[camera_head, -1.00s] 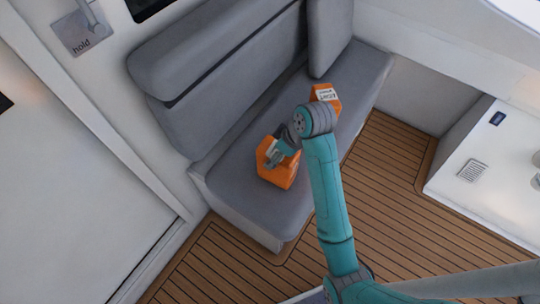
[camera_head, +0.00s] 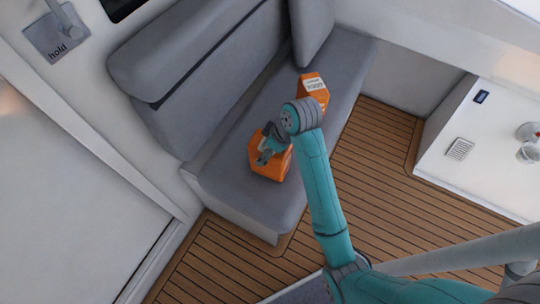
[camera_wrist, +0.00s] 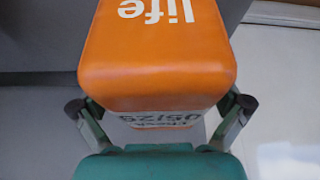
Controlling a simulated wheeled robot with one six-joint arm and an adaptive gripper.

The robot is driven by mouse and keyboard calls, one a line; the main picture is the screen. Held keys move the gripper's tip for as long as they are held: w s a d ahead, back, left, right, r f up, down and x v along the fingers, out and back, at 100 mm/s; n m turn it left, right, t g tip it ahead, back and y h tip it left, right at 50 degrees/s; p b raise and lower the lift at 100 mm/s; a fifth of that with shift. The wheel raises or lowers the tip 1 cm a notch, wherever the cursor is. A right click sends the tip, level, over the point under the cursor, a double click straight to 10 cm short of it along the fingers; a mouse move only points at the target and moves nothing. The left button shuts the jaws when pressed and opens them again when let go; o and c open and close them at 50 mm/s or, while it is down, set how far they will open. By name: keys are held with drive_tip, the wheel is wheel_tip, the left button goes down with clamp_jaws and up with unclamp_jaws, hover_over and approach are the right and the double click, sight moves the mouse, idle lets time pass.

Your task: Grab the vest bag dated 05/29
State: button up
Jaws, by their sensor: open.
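An orange vest bag (camera_head: 272,171) lies near the front end of the grey seat. My gripper (camera_head: 264,156) is at this bag, partly covering it in the head view. In the wrist view the orange bag (camera_wrist: 157,60) fills the middle, with "life" printed upside down. Its pale label (camera_wrist: 160,120) is upside down and appears to read 05/29, partly hidden by my gripper. My open gripper (camera_wrist: 161,105) has one finger on each side of the bag; I cannot tell whether they touch it. A second orange bag (camera_head: 313,88) with a white label, too small to read, sits farther back.
The grey seat cushion (camera_head: 235,185) has a backrest (camera_head: 190,50) along its left side. A white counter (camera_head: 490,150) stands at the right. The wooden floor (camera_head: 375,190) between them is clear. A white door panel (camera_head: 70,190) is at the left.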

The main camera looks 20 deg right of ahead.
drive_tip(key=c, duration=1.7)
drive_tip(key=shift+r, duration=0.1)
